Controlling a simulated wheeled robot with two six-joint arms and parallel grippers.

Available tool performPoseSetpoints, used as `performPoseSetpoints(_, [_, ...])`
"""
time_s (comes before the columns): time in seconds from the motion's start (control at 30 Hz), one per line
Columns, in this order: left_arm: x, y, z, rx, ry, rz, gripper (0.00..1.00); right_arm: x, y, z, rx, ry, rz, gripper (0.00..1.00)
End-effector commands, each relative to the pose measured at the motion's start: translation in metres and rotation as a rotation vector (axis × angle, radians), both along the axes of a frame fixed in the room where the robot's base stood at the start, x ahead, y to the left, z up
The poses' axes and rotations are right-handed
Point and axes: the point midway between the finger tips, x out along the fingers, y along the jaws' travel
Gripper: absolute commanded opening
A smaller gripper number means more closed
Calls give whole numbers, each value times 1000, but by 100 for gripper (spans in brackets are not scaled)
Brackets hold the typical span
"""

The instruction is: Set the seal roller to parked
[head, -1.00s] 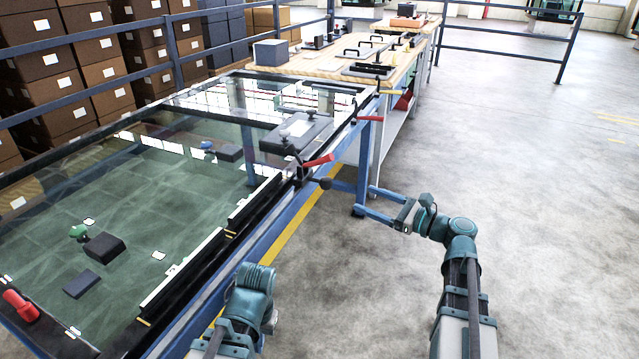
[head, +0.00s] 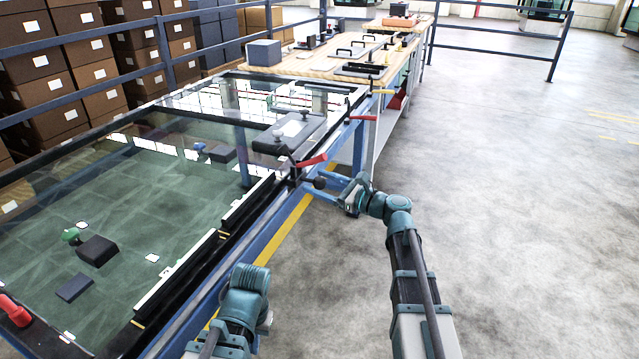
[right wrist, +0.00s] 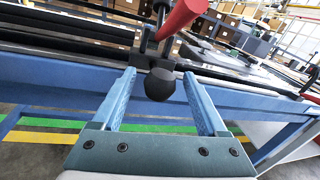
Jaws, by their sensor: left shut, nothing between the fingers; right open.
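A black ball knob (right wrist: 160,84) sits at a black block on the trolley's right rail, under a red handle (right wrist: 183,15). Which of these parts belongs to the seal roller I cannot tell for certain. In the head view the knob (head: 320,183) and red handle (head: 311,161) are at the rail's edge. My right gripper (right wrist: 160,76) is open, with its fingers on either side of the knob and gaps left. It also shows in the head view (head: 322,186). My left gripper (head: 264,318) is low beside the near rail, shut and empty; its fingers are mostly hidden.
The trolley carries a large glass pane (head: 130,215) with a grey box (head: 290,132) on it. Another red handle (head: 362,118) stands further along the rail. A wooden workbench (head: 345,67) is beyond. The floor to the right is clear.

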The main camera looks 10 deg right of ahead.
Motion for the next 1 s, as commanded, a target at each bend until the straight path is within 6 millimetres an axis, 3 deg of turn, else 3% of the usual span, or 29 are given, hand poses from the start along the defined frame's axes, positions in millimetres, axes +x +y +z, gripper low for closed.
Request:
performPoseSetpoints(0.3, [0,0,0,0,0,0,0,2,2,0,0,0,-1,76])
performPoseSetpoints(0.73, [0,0,0,0,0,0,0,1,1,0,0,0,0,0])
performPoseSetpoints(1.0, [0,0,0,0,0,0,0,1,1,0,0,0,0,0])
